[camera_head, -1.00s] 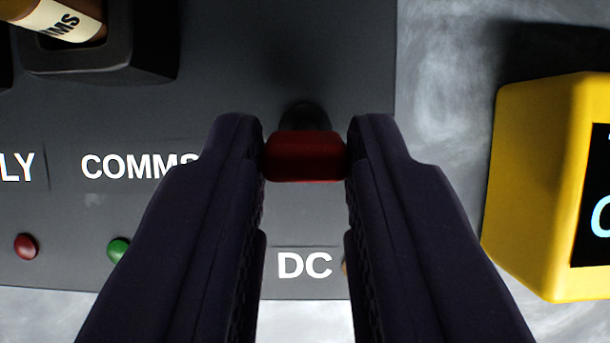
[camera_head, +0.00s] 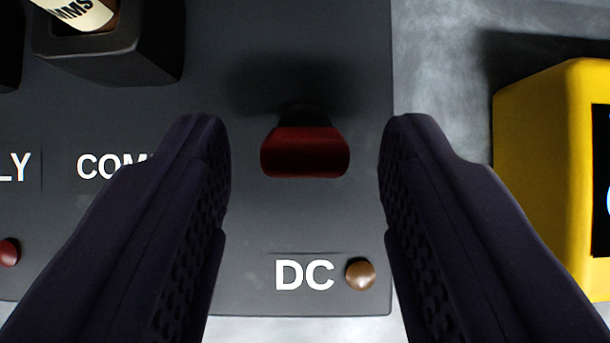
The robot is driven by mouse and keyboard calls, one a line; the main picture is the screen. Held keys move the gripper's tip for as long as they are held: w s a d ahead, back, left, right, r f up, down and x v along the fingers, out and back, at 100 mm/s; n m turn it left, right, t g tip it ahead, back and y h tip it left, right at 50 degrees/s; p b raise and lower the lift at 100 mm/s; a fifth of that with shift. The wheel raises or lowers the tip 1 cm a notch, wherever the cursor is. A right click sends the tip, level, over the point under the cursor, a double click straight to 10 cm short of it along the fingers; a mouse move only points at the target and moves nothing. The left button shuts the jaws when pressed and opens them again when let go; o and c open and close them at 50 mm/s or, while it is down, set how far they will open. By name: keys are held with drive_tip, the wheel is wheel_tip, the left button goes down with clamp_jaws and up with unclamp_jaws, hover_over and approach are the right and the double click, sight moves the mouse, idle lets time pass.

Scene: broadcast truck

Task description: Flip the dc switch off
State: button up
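The DC switch has a dark red handle (camera_head: 304,152) that stands out from the grey panel (camera_head: 330,225), above the white DC label (camera_head: 304,274). A brownish, unlit-looking lamp (camera_head: 360,274) sits just right of the label. My gripper (camera_head: 304,140) is open, with one dark finger on each side of the red handle. A clear gap shows between each finger and the handle. Nothing is held. The switch's base behind the handle is in shadow.
A COMMS label (camera_head: 110,166) is partly hidden by my left finger. A dark block with a labelled cylinder (camera_head: 85,12) stands at the upper left. A red lamp (camera_head: 9,252) is at the left edge. A yellow box (camera_head: 540,150) stands close on the right.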

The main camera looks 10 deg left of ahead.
drive_tip(key=p+v, duration=0.3)
drive_tip(key=v, duration=0.4)
drive_tip(key=shift+s+r+p, duration=0.25)
drive_tip(key=shift+p, duration=0.05)
drive_tip(key=shift+d, duration=0.1)
